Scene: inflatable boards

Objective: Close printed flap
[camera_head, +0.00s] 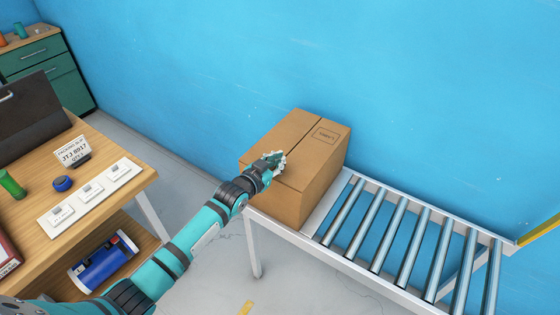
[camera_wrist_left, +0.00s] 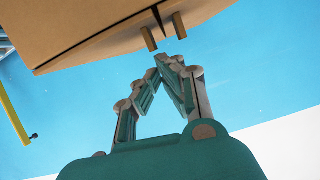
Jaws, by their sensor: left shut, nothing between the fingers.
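A brown cardboard box (camera_head: 275,205) stands at the left end of the roller conveyor. Its printed flap (camera_head: 308,131), with a small dark-outlined print, lies about level across the top; I cannot tell if it is fully flat. My left gripper (camera_head: 276,161) is over the box's top, near the front edge, and hides part of it. In the left wrist view the left gripper (camera_wrist_left: 168,60) has its fingertips together and empty, close to the cardboard (camera_wrist_left: 95,28), where two small tan tabs and a dark gap show. Contact is unclear. My right gripper is not in view.
The roller conveyor (camera_head: 350,262) extends right, its visible rollers bare. A blue wall (camera_head: 420,80) stands close behind. A wooden table (camera_head: 130,178) with a sign, cards and a green cylinder is at left. A yellow rail (camera_head: 538,231) is at far right.

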